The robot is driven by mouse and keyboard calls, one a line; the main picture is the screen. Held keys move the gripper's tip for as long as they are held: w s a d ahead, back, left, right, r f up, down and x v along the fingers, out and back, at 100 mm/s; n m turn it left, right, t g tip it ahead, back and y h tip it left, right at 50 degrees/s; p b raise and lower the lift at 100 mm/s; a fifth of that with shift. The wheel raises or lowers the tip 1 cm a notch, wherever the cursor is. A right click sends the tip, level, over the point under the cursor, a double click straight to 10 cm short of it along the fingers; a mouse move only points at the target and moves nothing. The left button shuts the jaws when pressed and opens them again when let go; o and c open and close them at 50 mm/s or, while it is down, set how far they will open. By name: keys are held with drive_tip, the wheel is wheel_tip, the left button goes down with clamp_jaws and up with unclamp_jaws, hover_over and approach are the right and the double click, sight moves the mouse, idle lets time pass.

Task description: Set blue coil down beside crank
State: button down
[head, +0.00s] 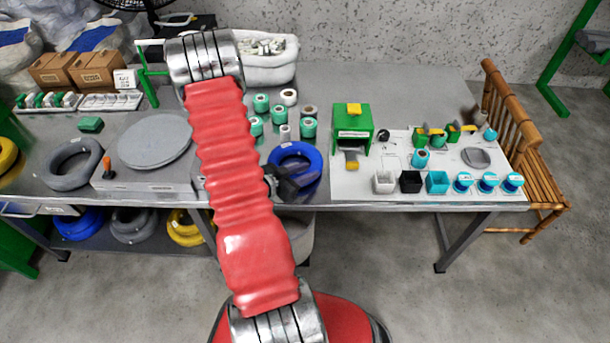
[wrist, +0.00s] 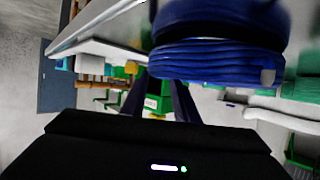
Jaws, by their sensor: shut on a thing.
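The blue coil (head: 307,154) is at the front of the table, right of my red arm. My gripper (head: 290,184) is shut on its near left side. In the wrist view the coil (wrist: 215,62) fills the upper middle, close to the dark fingers (wrist: 168,105). I cannot tell whether the coil touches the tabletop. An orange-topped handle (head: 107,163), which looks like the crank, stands at the front left of a grey box with a round plate (head: 155,140), left of my arm. My arm hides part of the box's right side.
A grey coil (head: 72,163) lies left of the box. Green and white spools (head: 283,110) stand behind the blue coil. A green device (head: 352,127) and a white board of small parts (head: 400,150) are to its right. More coils (head: 133,225) lie on the shelf below.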

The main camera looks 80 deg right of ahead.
drive_tip(key=shift+f, duration=0.25)
drive_tip(key=c, duration=1.4)
unclamp_jaws()
drive_tip(key=shift+v, duration=6.05)
drive_tip(key=shift+f, duration=0.1)
